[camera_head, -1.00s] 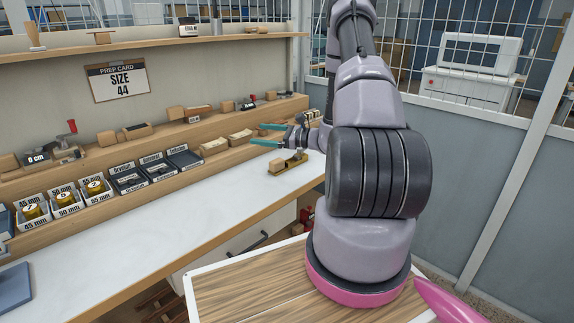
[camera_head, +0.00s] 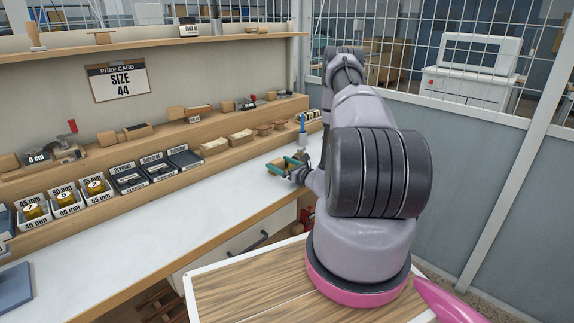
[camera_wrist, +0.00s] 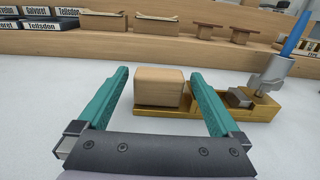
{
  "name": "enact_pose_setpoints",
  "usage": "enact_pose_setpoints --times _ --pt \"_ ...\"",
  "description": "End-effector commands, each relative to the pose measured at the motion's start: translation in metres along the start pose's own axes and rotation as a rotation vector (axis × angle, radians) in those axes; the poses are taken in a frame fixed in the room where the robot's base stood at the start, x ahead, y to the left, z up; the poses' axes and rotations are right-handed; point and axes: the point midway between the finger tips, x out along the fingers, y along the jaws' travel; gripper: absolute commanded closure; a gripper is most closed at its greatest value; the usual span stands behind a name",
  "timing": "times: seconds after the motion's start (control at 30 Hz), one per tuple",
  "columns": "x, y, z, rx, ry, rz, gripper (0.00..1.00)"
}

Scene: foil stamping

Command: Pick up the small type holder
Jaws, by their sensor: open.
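The small type holder is a brass channel (camera_wrist: 245,111) with a wooden block handle (camera_wrist: 159,88) at its left end, lying on the white bench top. It also shows, partly hidden by my gripper, in the head view (camera_head: 277,160). My gripper (camera_wrist: 160,75) is open, its two teal fingers on either side of the wooden handle in the wrist view, with visible gaps. The right finger overlaps part of the brass channel. In the head view my gripper (camera_head: 283,167) is low over the bench at the holder.
A blue-handled metal tool (camera_wrist: 275,68) stands upright near the holder's right end. A wooden ledge (camera_wrist: 150,44) behind carries wooden blocks, small spools (camera_wrist: 240,34) and labelled dark boxes (camera_wrist: 53,22).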

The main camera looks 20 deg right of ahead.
Motion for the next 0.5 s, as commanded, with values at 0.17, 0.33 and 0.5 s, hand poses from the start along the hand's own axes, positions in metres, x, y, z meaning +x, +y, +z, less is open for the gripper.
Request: enact_pose_setpoints --times 0.17,0.33,0.5 --pt "0.029 0.001 0.001 -0.003 -0.003 0.003 0.0" --pt "0.045 0.0 0.001 0.0 -0.002 0.001 0.0" --pt "0.047 0.0 0.001 0.001 -0.001 0.001 0.0"
